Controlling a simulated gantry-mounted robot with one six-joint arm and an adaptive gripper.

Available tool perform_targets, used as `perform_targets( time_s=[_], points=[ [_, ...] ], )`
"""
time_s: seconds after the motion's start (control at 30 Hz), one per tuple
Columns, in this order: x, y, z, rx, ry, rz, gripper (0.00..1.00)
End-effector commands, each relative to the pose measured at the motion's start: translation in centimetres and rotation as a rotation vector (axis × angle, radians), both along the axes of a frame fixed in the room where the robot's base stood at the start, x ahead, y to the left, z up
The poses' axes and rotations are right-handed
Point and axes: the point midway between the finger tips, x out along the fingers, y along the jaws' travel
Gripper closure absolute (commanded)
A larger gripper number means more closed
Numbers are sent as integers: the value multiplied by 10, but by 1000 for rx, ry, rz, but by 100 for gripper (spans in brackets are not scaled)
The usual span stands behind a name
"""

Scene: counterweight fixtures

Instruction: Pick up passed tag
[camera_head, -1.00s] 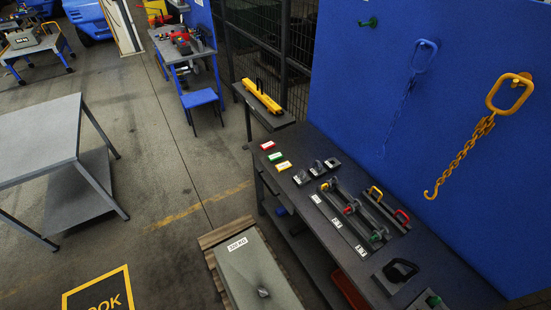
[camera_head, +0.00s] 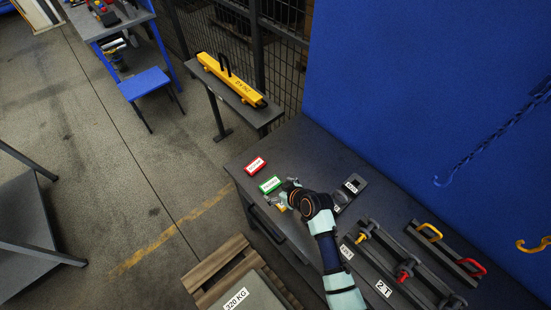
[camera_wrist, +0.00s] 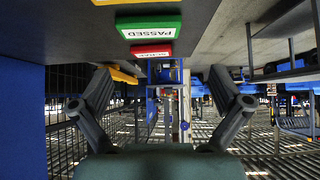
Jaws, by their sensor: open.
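The passed tag (camera_head: 270,185) is a green-framed card with a white face, lying flat on the dark bench. My gripper (camera_head: 287,190) is low over the bench, just right of the tag, with no visible hold on it. In the wrist view the scene appears upside down. There the tag (camera_wrist: 150,28) reads PASSED and lies beyond the open, empty fingers of my gripper (camera_wrist: 160,75). A red tag (camera_head: 256,164) lies beside the green one toward the back. A yellow tag (camera_head: 281,207) is partly hidden by my gripper.
A yellow beam (camera_head: 232,80) rests on a side stand behind. A blue panel (camera_head: 420,90) with hanging chain bounds the right. The bench behind the red tag is clear.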

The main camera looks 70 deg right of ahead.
Motion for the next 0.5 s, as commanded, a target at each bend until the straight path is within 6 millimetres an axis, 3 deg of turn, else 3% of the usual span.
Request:
perform_targets(
  time_s=[0.03,0.13,0.5],
  points=[
    [-7,-4,-10,6,2,-13,0],
    [-11,-6,-12,7,2,-20,0],
    [7,-17,-30,6,2,-18,0]
  ],
)
